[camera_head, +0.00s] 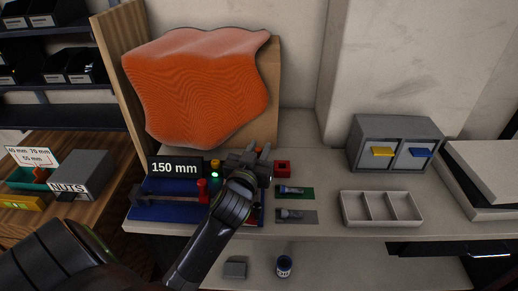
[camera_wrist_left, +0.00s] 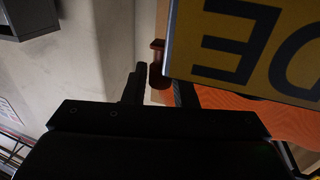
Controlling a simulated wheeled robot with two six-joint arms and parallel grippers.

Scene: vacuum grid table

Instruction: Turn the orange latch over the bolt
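My left gripper (camera_head: 260,150) is over the right end of the blue fixture (camera_head: 160,212), its two fingers pointing to the back with a gap between them. It hides part of that end. A small orange bit (camera_head: 259,147) shows by the fingertips; I cannot tell whether it is the latch. In the left wrist view, a reddish-brown headed peg (camera_wrist_left: 156,62), perhaps the bolt, shows beyond the gripper (camera_wrist_left: 157,92). I cannot tell whether the fingers touch it. A yellow sign (camera_wrist_left: 245,45) covers the upper right there. My right gripper is not in view.
A large orange rippled sheet (camera_head: 195,85) stands behind the fixture. A "150 mm" display (camera_head: 174,167), a yellow knob (camera_head: 214,163) and a red handle (camera_head: 202,190) are left of the gripper. A red block (camera_head: 282,168), a divided tray (camera_head: 380,220) and a drawer cabinet (camera_head: 396,128) are right.

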